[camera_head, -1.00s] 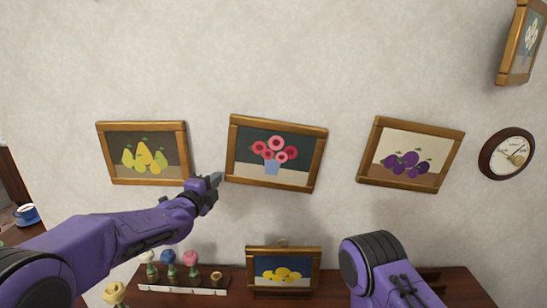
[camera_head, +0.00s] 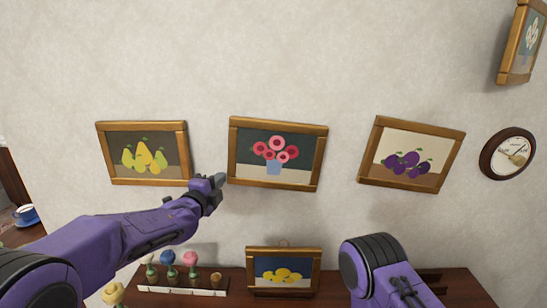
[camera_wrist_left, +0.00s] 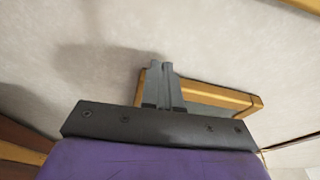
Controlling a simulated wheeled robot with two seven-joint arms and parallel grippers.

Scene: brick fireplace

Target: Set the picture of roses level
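The picture of roses (camera_head: 276,153) hangs in the middle of the wall in a wooden frame, its right side slightly lower than its left in the head view. My left gripper (camera_head: 218,180) is at its lower left corner, fingers together with nothing visible between them. Its tip is beside the frame's edge; I cannot tell whether they touch. In the left wrist view, the left gripper (camera_wrist_left: 160,68) shows its two fingers close together in front of a wooden frame edge (camera_wrist_left: 225,97); which picture that is, I cannot tell. My right gripper is out of view.
A pear picture (camera_head: 143,153) hangs to the left, just beside my left gripper, and a plum picture (camera_head: 411,153) to the right. A clock (camera_head: 507,153) is farther right. Below, a shelf (camera_head: 455,288) bears a lemon picture (camera_head: 283,271) and a rack of flower-like items (camera_head: 183,290).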

